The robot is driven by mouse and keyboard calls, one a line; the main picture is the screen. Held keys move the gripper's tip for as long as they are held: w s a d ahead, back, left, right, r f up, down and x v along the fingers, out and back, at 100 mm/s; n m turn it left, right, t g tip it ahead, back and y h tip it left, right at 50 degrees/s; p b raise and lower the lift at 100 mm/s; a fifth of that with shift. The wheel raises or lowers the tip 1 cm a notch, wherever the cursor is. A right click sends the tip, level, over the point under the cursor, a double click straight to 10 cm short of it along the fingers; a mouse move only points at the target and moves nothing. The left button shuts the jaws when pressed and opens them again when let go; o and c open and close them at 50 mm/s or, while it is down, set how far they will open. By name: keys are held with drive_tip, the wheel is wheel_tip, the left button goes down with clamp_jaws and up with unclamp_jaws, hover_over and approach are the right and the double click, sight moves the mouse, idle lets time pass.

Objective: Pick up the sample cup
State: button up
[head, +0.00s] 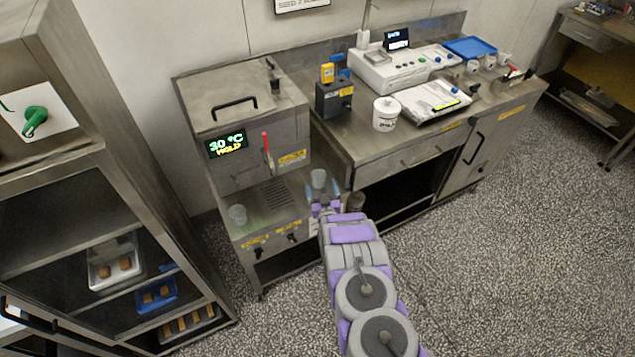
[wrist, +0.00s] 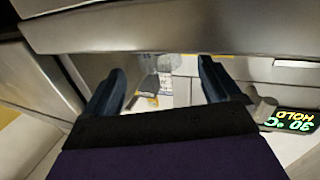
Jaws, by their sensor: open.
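A small translucent cup (head: 319,178) stands at the right end of the steel machine's ledge in the head view. My gripper (head: 322,191) is open just in front of it, its blue fingertips to either side of the cup's lower part in the picture. I cannot tell how far the cup reaches between the fingers.
The steel machine (head: 240,120) has a red-handled lever (head: 267,148) and a display (head: 228,144) reading 30 °C HOLD. A shelf rack (head: 90,210) stands left.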

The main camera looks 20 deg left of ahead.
sight(320, 182)
drive_tip(key=shift+w+d+r, duration=0.15)
drive_tip(key=shift+w, duration=0.05)
drive_tip(key=w+a+b, duration=0.1)
drive_tip(key=w+a, duration=0.2)
drive_tip(key=shift+f+b, duration=0.2)
drive_tip(key=shift+b, duration=0.1)
drive_tip(key=shift+w+a, duration=0.2)
drive_tip(key=shift+w, duration=0.35)
drive_tip(key=shift+w+d+r, duration=0.1)
drive_tip(key=shift+d+r, duration=0.2)
drive_tip(key=shift+d, duration=0.1)
drive_tip(key=shift+a+f, duration=0.15)
drive_tip(key=shift+a, duration=0.25)
drive_tip(key=c, duration=0.8)
drive_tip(key=shift+d, duration=0.1)
drive_tip(key=shift+c, duration=1.3)
drive_tip(key=shift+d, duration=0.15)
